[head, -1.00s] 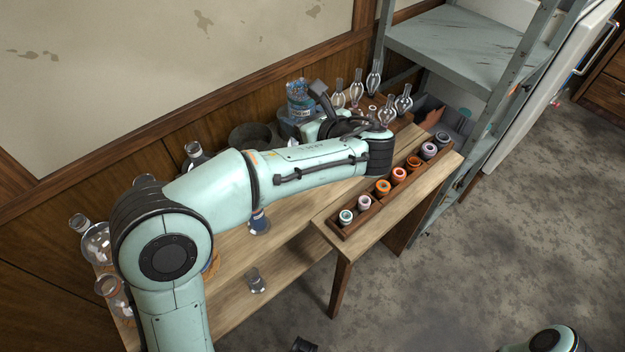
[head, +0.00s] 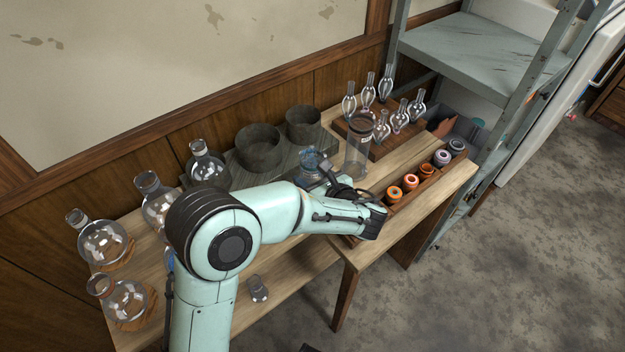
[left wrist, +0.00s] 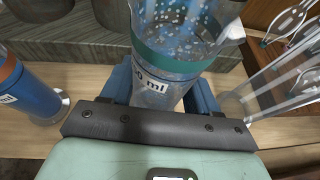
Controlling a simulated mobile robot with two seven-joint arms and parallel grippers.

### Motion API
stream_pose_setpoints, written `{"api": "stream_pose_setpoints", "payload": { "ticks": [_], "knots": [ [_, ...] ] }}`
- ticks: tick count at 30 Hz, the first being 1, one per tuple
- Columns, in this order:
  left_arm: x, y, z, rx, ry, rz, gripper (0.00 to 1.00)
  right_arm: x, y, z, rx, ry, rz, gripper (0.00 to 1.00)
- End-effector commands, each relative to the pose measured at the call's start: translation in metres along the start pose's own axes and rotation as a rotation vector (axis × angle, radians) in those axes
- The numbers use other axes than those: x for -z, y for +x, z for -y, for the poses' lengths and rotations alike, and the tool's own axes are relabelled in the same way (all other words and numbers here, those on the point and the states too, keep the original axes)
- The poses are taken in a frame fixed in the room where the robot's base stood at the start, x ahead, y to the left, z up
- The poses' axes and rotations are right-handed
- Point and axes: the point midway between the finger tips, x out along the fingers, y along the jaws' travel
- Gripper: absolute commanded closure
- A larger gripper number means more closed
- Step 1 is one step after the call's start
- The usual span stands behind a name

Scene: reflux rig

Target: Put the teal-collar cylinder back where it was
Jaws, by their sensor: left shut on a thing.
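The teal-collar cylinder (left wrist: 165,60) is clear, with speckled bluish contents and a white label ending in "0 ml". My left gripper (left wrist: 160,92) is shut around it below the teal collar, with blue fingers on both sides. In the head view the cylinder (head: 312,161) shows just past my left forearm, over the bench in front of the dark slab; its base is hidden. My left gripper (head: 326,178) is partly hidden there by my arm. I cannot tell whether the cylinder touches the bench. My right gripper is out of view.
A tall clear cylinder (head: 357,150) stands close on the right. A blue labelled cylinder (left wrist: 28,95) is on the left in the wrist view. Dark pots (head: 259,148) stand on the slab behind. Round flasks (head: 100,240) are at left, and a rack of coloured collars (head: 425,173) at right.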

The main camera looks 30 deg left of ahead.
Motion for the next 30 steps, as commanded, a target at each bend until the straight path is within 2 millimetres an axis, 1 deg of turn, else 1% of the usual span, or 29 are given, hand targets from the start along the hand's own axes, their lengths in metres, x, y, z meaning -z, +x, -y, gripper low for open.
{"api": "stream_pose_setpoints", "payload": {
  "ticks": [2,9,14,15,16,17,26,28,30],
  "knots": [
    [0.004,0.002,0.000,0.000,0.000,0.001,0.83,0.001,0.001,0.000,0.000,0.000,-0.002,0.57],
    [0.003,0.002,0.000,0.000,-0.002,0.001,0.83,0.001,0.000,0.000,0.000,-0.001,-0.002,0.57],
    [0.008,0.003,0.000,0.000,-0.001,0.000,0.83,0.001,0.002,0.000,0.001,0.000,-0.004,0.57],
    [0.007,0.003,0.000,0.000,-0.001,0.000,0.30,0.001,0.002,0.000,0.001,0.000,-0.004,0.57],
    [0.007,0.003,0.000,0.000,-0.001,0.000,0.20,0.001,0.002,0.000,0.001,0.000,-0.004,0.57],
    [0.007,0.003,0.000,0.000,-0.001,0.000,0.14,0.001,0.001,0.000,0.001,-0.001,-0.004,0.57],
    [0.006,0.003,0.000,0.000,-0.002,0.000,0.14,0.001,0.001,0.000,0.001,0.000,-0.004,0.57],
    [0.001,0.001,0.000,0.001,-0.003,0.000,0.14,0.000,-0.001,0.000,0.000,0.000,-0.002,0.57],
    [0.003,-0.008,0.001,0.004,-0.001,-0.001,0.14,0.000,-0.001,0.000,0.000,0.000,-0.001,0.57]
  ]
}}
